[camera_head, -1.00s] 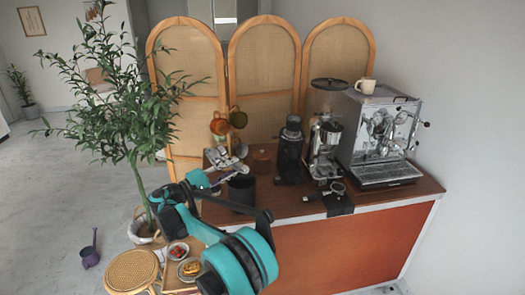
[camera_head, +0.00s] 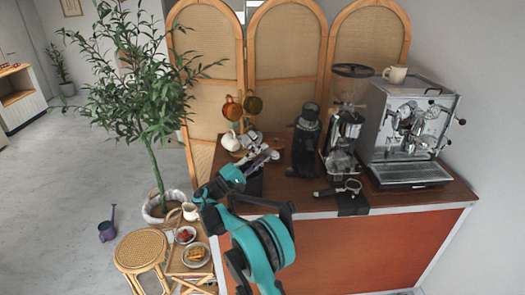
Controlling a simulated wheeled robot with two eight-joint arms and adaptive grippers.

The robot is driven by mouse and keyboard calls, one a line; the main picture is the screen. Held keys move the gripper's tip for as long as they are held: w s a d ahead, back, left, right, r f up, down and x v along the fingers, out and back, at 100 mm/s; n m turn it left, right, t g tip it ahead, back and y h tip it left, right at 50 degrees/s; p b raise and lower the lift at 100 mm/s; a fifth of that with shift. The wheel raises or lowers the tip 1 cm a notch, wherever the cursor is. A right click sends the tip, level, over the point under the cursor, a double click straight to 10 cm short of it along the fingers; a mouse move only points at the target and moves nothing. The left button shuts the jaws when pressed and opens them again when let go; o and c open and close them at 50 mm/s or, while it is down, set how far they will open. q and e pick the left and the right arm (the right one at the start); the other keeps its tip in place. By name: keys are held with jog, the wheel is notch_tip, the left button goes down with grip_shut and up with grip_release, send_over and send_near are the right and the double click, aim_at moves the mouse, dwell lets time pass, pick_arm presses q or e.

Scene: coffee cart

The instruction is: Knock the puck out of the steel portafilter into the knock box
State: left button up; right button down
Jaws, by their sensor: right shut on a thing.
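My right gripper (camera_head: 261,158) is over the left end of the wooden counter, above the knock box. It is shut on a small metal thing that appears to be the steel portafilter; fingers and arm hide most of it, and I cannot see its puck. The black knock box (camera_head: 251,186) stands on the counter, largely covered by my right arm. Another portafilter (camera_head: 352,186) with a dark handle lies on a black mat at the counter's front edge. My left gripper is not in view.
A black grinder (camera_head: 306,145), a taller grinder (camera_head: 343,140) and the espresso machine (camera_head: 405,135) stand along the counter. Cups (camera_head: 233,109) hang behind my gripper. A plant (camera_head: 150,110), a stool (camera_head: 141,250) and a low shelf with food are at the left.

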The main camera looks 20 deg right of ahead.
notch_tip(320, 180, down, 6)
jog(key=r+b, duration=0.1)
jog(key=b, duration=0.2)
notch_tip(320, 180, up, 5)
jog(key=p, duration=0.3)
jog(key=shift+f, duration=0.15)
notch_tip(320, 180, down, 6)
jog(key=b, duration=0.4)
notch_tip(320, 180, up, 6)
jog(key=p, duration=0.3)
